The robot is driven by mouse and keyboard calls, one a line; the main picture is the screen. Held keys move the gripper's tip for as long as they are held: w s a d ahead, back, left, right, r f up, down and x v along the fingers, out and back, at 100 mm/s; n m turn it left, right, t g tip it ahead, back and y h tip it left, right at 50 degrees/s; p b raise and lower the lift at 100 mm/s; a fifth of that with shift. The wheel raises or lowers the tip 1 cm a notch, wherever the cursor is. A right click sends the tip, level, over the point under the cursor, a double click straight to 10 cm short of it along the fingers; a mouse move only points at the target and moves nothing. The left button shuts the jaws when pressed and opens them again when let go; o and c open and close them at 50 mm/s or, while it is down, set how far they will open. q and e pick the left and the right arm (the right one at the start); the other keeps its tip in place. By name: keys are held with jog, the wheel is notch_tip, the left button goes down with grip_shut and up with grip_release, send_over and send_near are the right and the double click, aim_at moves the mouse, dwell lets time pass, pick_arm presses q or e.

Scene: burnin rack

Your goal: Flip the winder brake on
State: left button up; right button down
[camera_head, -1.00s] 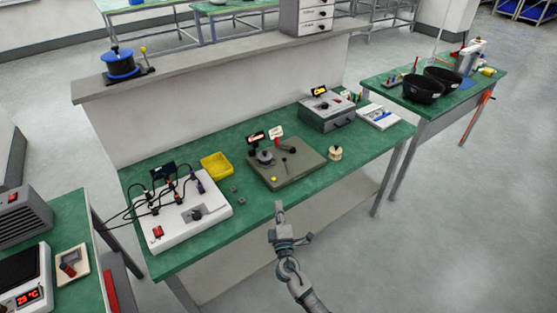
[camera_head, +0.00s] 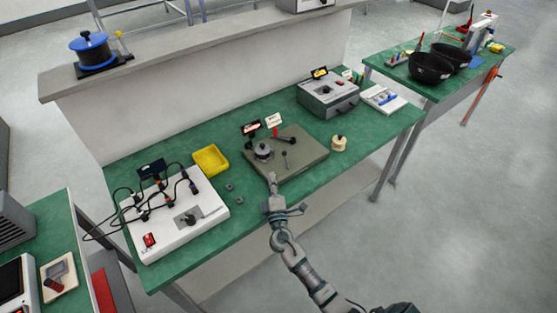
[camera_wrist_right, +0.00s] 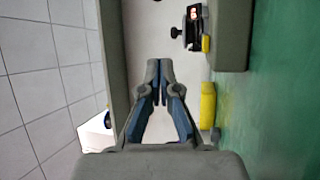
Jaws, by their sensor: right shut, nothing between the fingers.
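The winder is a flat olive-grey base (camera_head: 308,153) on the green bench. A dark round spool part (camera_head: 263,151) stands on its left. A small upright lever (camera_head: 286,158) stands near its middle, and a black crank-like arm (camera_head: 287,139) lies at the back. Two small signs stand behind, one dark (camera_head: 251,128) and one white and red (camera_head: 273,121). Which part is the brake cannot be read. My right gripper (camera_head: 272,180) is shut and empty at the base's front edge, apart from the lever. It also shows shut in the right wrist view (camera_wrist_right: 159,85). My left gripper is out of view.
A yellow bin (camera_head: 211,160) and a white wired box (camera_head: 170,223) stand left of the winder. A cream knobbed piece (camera_head: 339,144) and a grey instrument (camera_head: 328,97) stand to the right. Two small grey pieces lie between box and winder. The bench front right is clear.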

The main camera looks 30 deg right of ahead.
aim_at(286, 160)
jog(key=x, duration=0.3)
jog(key=shift+w+a+r, duration=0.25)
jog(key=shift+w+r, duration=0.05)
jog(key=shift+w, duration=0.1)
jog(key=x, duration=0.3)
jog(key=d+x, duration=0.1)
jog(key=x, duration=0.1)
jog(key=shift+w+d+f, duration=0.2)
jog(key=shift+f, duration=0.1)
jog(key=shift+w+d, duration=0.3)
jog(key=shift+d, duration=0.2)
jog(key=shift+s+d+f+p, duration=0.25)
jog(key=shift+s+d+p, duration=0.15)
jog(key=shift+s+d, duration=0.45)
jog(key=shift+s+a+r, duration=0.1)
jog(key=shift+s+r, duration=0.05)
jog(key=shift+s, duration=0.25)
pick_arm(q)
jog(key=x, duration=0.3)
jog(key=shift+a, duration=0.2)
pick_arm(e)
jog(key=shift+a, duration=0.1)
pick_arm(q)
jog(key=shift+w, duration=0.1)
